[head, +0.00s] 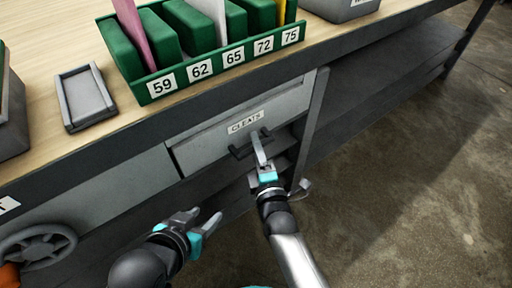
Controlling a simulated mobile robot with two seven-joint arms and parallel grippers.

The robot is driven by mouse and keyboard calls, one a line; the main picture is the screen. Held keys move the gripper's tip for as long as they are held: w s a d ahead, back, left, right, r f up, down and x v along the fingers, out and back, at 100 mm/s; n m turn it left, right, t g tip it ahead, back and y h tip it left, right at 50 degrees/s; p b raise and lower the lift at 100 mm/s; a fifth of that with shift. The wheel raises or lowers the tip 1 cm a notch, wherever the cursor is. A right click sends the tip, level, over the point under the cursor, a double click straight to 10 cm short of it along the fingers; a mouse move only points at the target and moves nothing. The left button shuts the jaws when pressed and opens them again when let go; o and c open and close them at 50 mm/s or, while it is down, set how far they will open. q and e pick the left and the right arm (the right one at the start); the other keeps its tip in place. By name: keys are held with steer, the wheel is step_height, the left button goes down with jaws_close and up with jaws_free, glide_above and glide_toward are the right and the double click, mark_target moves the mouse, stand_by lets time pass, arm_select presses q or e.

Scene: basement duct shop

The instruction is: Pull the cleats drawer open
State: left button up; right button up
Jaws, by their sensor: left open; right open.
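The cleats drawer (208,146) is a grey front under the workbench top, with a white label reading CLEATS. I cannot tell whether it sits flush or stands slightly out. Its dark bar handle (238,153) is below the label. My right gripper (259,148) is at the handle, its fingers overlapping the bar in the picture; it is open, and I cannot tell whether it touches the bar. My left gripper (208,219) is open and empty, lower and to the left, apart from the drawer.
On the wooden bench top (38,38) stand a green numbered rack (128,62) with upright pieces, a small grey tray (67,100) and grey bins. A grey handwheel (38,243) is at lower left. Open concrete floor (420,170) lies to the right.

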jaws_close()
stand_by(0.4)
stand_by(1.1)
